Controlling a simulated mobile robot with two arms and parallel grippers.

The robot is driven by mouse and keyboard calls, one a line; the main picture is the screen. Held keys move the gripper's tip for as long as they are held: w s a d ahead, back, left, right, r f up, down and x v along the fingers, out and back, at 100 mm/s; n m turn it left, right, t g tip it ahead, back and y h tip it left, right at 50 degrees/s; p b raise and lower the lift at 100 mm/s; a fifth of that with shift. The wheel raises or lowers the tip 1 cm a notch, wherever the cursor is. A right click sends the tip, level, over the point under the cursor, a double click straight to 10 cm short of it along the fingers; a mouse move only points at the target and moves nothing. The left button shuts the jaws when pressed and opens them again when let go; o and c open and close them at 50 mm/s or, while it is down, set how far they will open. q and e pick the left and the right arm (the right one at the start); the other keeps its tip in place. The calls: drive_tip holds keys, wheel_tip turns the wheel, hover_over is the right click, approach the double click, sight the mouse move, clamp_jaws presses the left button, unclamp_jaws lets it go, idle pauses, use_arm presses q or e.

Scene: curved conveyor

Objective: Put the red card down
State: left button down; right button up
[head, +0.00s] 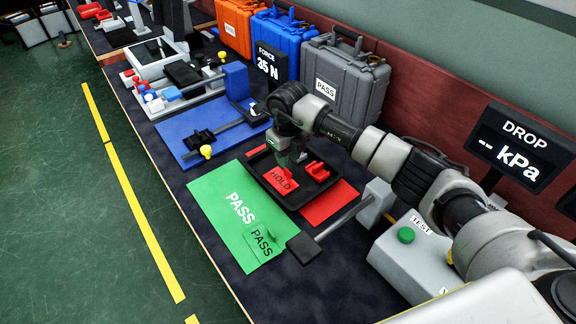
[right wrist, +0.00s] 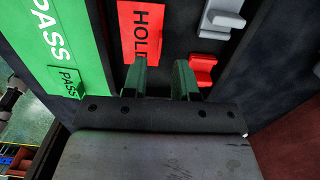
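The red card (head: 281,180), lettered HOLD, lies in the black tray (head: 291,206). It also shows in the right wrist view (right wrist: 140,28), up and left of the fingers. My right gripper (head: 288,158) is over the tray, at the card's far edge in the head view. In the right wrist view its two green fingers (right wrist: 162,78) stand apart with nothing seen between them. The left finger overlaps the card's edge in the picture; I cannot tell whether they touch. My left gripper is not in view.
A small red block (head: 317,172) is in the tray beside the card. A red mat (head: 332,204) is partly under the tray. A green PASS mat (head: 225,205) bears a green PASS card (head: 262,243). A dark block (head: 303,248) on a rod stands close by.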

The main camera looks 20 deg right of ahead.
wheel_tip(320, 180, up, 7)
drive_tip(key=shift+r, duration=0.15)
idle(0.4)
